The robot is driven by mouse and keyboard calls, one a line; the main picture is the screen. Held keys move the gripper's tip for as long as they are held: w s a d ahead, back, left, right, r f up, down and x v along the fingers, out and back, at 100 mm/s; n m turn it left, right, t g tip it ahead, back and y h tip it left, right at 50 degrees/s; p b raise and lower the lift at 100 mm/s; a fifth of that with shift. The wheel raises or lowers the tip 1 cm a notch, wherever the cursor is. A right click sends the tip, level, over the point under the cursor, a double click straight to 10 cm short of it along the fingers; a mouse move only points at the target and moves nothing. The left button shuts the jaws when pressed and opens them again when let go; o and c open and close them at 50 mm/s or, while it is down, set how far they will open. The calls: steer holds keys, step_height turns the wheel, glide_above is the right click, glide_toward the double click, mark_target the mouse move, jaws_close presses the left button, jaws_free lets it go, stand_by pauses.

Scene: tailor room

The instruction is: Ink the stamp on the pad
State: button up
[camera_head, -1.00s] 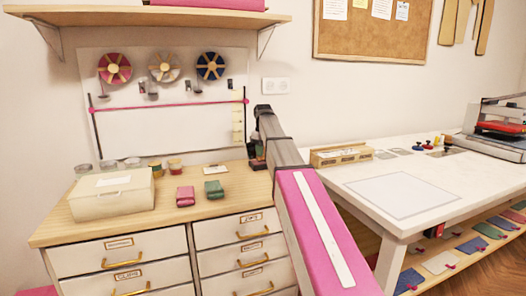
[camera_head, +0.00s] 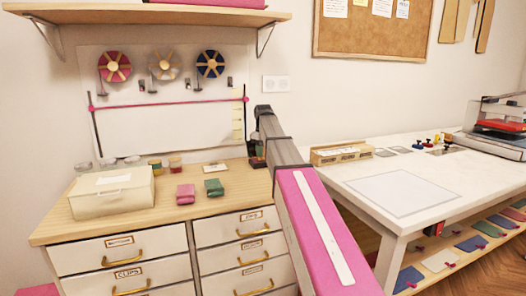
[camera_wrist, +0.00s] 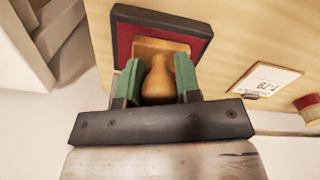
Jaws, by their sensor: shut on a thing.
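The stamp (camera_wrist: 158,82) has a rounded wooden handle and a tan base. My gripper (camera_wrist: 158,68) is shut on the handle, with one green finger on each side. Below and beyond it in the wrist view lies the ink pad (camera_wrist: 124,38), a red pad in a dark frame. The stamp's base overlaps the red surface in the picture; I cannot tell whether it touches or hovers just above. In the head view the dark pad (camera_head: 257,163) shows partly beside my arm at the right end of the wooden cabinet top; my arm hides most of the gripper.
A white price card (camera_wrist: 265,80) lies to the right of the pad. On the cabinet top (camera_head: 150,217) are a cream box (camera_head: 112,197), pink (camera_head: 186,193) and green (camera_head: 214,191) bundles and several jars. A white table (camera_head: 350,172) stands to the right.

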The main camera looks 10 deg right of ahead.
steer(key=shift+f, duration=0.3)
stand_by(0.4)
steer(key=shift+s+f, duration=0.15)
steer(key=shift+f, duration=0.15)
jaws_close()
steer(key=shift+r, duration=3.7)
